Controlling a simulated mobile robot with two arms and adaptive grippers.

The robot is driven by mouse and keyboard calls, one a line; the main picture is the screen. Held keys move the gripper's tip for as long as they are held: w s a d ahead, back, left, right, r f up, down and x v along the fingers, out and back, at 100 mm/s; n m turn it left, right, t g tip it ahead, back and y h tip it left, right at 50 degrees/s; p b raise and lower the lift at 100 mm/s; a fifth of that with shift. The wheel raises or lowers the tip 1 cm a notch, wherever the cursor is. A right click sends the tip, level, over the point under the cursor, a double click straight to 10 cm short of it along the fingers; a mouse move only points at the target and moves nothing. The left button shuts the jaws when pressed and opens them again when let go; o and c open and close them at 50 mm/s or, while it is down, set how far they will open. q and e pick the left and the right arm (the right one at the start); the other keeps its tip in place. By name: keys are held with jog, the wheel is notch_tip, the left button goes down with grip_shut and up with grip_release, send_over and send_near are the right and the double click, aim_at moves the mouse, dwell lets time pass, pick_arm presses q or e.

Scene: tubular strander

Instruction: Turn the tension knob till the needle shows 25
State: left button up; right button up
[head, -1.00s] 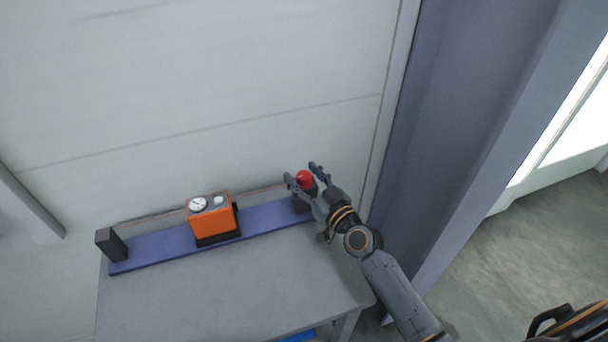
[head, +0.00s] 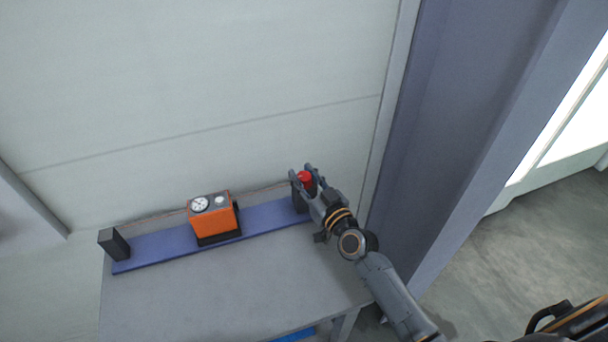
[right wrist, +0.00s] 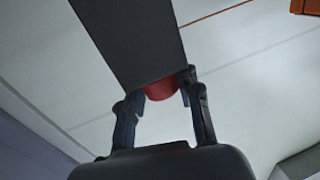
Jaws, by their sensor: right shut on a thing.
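The red tension knob (head: 305,177) sits on a dark block at the right end of the blue rail. My right gripper (head: 307,172) is shut on it, a finger on each side. In the right wrist view the red knob (right wrist: 160,88) shows between the fingertips, partly hidden by the dark block (right wrist: 130,40). The orange gauge box (head: 213,217) stands mid-rail, with a white round dial (head: 200,204) on its top. The needle's reading is too small to tell. My left gripper is not in view.
The blue rail (head: 160,249) lies on a grey table (head: 200,295) against a pale wall. A black block (head: 113,243) stands at its left end. A thin reddish wire runs behind the gauge box. A blue-grey post (head: 450,120) rises close to the right of my arm.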

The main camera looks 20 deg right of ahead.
jog(key=o, duration=1.2)
jog(key=v, duration=1.2)
